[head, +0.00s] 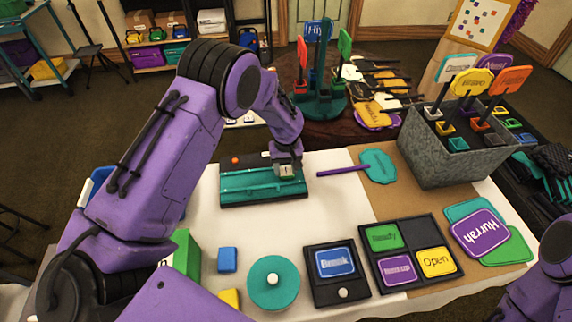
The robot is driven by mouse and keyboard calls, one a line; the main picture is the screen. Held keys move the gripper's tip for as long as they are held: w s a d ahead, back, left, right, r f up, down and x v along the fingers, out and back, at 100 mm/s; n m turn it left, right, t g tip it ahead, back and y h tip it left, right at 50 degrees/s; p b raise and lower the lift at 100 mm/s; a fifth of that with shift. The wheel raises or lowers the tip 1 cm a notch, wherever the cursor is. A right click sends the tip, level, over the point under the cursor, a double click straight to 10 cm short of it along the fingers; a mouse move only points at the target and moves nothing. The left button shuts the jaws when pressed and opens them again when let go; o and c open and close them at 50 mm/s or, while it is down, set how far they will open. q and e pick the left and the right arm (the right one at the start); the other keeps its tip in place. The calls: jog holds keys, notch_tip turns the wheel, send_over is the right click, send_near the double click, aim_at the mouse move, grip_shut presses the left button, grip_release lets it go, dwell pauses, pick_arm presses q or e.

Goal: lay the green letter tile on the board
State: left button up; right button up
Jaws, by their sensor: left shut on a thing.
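My left gripper (286,166) points down over the right part of a black board with a teal top (238,187). It is shut on a small, pale greenish piece (286,173), which looks like the green letter tile. The fingers hide much of the piece, and I cannot read a letter on it. It is at or just above the board's surface; I cannot tell whether it touches. At the lower right only a purple part of my right arm shows; its gripper is out of view.
A teal paddle (379,166) lies right of the board. In front are a blue block (227,260), a teal disc (273,284), a "Break" stand (336,289) and a black sign tray (424,229). A grey crate (452,163) of signs stands at right.

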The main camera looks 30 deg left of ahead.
aim_at(285, 170)
pick_arm(q)
jog(key=shift+a+f, duration=0.1)
jog(key=shift+f, duration=0.2)
jog(key=shift+f, duration=0.1)
jog(key=o, duration=1)
jog(key=shift+r, duration=0.2)
jog(key=shift+w+r, duration=0.1)
jog(key=shift+r, duration=0.2)
notch_tip(285, 170, up, 11)
jog(key=b, duration=0.2)
jog(key=shift+r, duration=0.2)
